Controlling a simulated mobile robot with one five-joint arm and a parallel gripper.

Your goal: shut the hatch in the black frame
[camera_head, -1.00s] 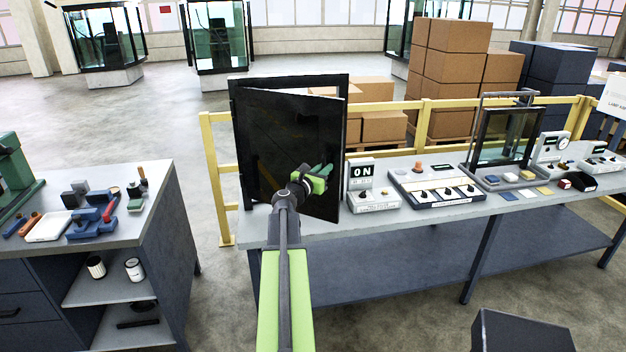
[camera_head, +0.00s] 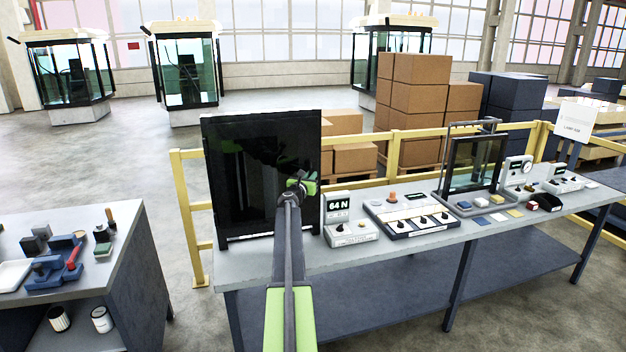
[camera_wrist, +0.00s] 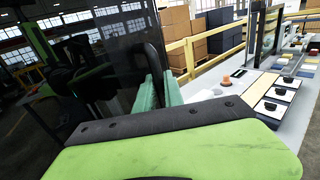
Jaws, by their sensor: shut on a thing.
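The hatch (camera_head: 255,175) is a dark glossy panel in a black frame (camera_head: 212,125) on the left end of the bench. It now looks flat and level with the frame, with no gap that I can see. My gripper (camera_head: 305,186) is at the hatch's right side. In the wrist view, its green fingers (camera_wrist: 158,93) are shut on a dark curved handle (camera_wrist: 153,60) on the panel. The exact contact is partly hidden by my gripper's body.
A box with a display reading "64 N" (camera_head: 350,228) stands right of the frame. A control panel (camera_head: 410,215) and a small framed window (camera_head: 474,165) are further right. A yellow rail (camera_head: 185,215) runs behind the bench. A tool bench (camera_head: 110,260) stands left.

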